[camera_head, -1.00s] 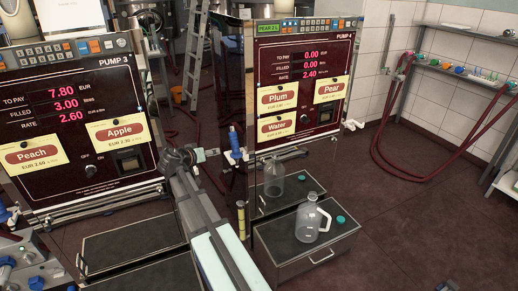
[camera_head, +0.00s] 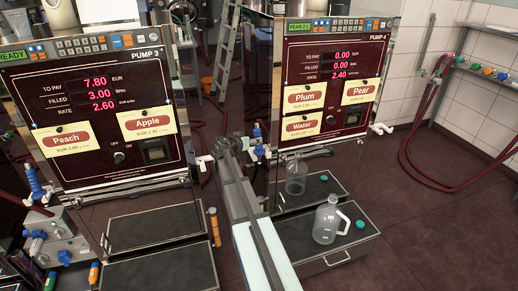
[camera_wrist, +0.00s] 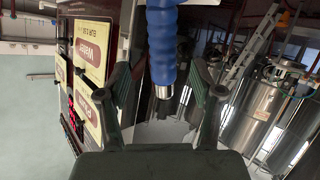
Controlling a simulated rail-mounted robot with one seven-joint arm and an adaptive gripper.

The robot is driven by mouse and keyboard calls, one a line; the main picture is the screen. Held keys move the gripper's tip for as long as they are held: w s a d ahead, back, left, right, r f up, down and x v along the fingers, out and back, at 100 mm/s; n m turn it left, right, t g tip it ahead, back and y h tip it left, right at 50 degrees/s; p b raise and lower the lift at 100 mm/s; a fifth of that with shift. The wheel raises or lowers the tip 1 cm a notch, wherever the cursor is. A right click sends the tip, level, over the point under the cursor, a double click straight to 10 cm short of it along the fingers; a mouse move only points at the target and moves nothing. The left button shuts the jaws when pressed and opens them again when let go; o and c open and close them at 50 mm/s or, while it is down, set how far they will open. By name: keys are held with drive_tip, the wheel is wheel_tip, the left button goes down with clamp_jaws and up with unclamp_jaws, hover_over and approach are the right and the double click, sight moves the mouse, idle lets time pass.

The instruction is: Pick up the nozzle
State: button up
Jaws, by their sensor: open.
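A blue nozzle (camera_head: 258,137) hangs at the left side of the pump 4 cabinet. In the wrist view the blue nozzle (camera_wrist: 162,45) points down with a silver metal tip at its lower end. My gripper (camera_head: 238,144) is just left of it in the head view. In the wrist view my gripper (camera_wrist: 162,77) is open, one dark finger on each side of the nozzle. The nozzle shows between the fingers with gaps on both sides; how deep it sits between them I cannot tell. Its upper end is out of frame.
Pump 4 (camera_head: 335,52) has Plum, Pear and Water labels. A clear jug (camera_head: 326,222) stands on the drawer (camera_head: 345,258) below it. Pump 3 (camera_head: 60,80) stands left, with another blue nozzle (camera_head: 36,182). Red hoses (camera_head: 407,150) hang at the right wall.

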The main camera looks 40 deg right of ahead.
drive_tip(key=shift+x, duration=1.05)
drive_tip(key=shift+w+p+x, duration=0.2)
drive_tip(key=shift+p+x, duration=0.95)
drive_tip(key=shift+x, duration=1.4)
drive_tip(key=shift+a, duration=0.1)
drive_tip(key=shift+c, duration=0.3)
clamp_jaws()
